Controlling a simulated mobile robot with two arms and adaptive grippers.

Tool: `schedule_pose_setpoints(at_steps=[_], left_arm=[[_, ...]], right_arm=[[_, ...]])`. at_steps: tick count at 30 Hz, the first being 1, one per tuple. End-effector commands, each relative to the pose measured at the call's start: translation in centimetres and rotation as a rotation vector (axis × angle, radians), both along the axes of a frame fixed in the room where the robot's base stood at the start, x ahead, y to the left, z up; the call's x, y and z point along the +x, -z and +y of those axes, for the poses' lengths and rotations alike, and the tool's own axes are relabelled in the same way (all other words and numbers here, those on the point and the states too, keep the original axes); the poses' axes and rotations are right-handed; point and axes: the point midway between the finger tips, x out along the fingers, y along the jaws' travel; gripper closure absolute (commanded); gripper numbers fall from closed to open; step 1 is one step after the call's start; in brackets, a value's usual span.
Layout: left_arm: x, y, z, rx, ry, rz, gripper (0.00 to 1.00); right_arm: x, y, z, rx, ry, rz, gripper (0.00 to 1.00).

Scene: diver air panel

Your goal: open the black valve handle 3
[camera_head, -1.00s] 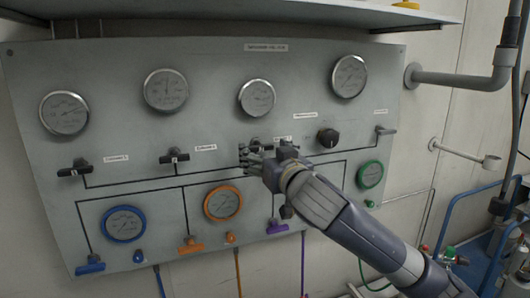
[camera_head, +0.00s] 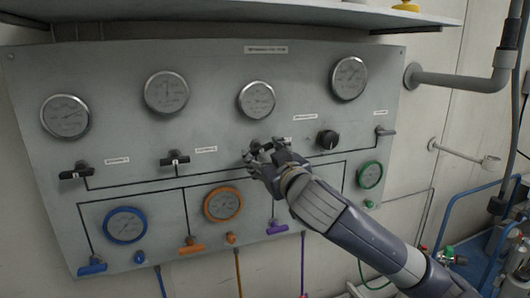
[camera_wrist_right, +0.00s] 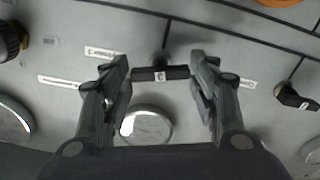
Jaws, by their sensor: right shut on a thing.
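The black valve handle 3 (camera_wrist_right: 161,74) is a dark bar with a small white tag, crosswise between my right fingers in the right wrist view. My right gripper (camera_wrist_right: 161,80) is shut on it, one finger at each end. In that view the bar lies level, while the neighbouring black handle (camera_wrist_right: 297,98) is tilted. In the head view my right gripper (camera_head: 262,160) is at the middle of the panel and hides most of handle 3. My left gripper is not in view.
The grey panel (camera_head: 110,80) carries several gauges. Two black handles (camera_head: 76,171) (camera_head: 174,160) are to the left, a black knob (camera_head: 328,139) and a small grey lever (camera_head: 385,131) to the right. Coloured handles, such as the purple one (camera_head: 277,228), sit below. A shelf (camera_head: 250,12) overhangs the top.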

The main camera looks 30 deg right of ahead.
Motion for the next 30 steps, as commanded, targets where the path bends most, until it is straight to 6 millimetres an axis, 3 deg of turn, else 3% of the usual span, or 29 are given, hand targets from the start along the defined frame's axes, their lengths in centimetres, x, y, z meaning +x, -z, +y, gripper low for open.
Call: schedule_pose_setpoints(at_steps=[30], left_arm=[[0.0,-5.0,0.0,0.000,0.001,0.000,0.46]], right_arm=[[0.0,-0.3,-0.1,-0.905,-0.002,0.217,0.69]])
